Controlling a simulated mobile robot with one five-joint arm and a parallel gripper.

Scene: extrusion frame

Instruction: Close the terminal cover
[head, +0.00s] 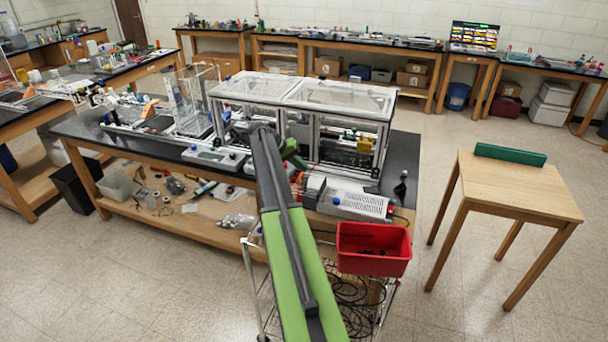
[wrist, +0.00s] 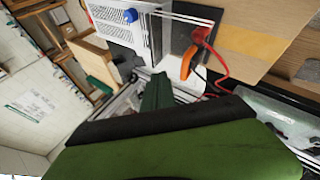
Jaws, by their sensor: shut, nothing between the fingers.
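A grey perforated power-supply box (head: 358,204) sits on the front edge of the bench, with a blue knob on it. It also shows at the top of the wrist view (wrist: 118,28), tilted there. A dark panel (wrist: 186,36) stands beside its end, near red and orange leads; I cannot tell for sure whether this is the terminal cover or how far it is open. My gripper (wrist: 158,88) is shut and empty, its dark green fingers below the box in the wrist view. In the head view my arm partly hides the bench, and the fingertips are hard to make out.
A clear-topped extrusion frame (head: 305,92) stands on the bench behind the box. A red bin (head: 373,249) is in front of the bench. A wooden table (head: 515,185) with a green block (head: 510,154) stands at right, with open floor between.

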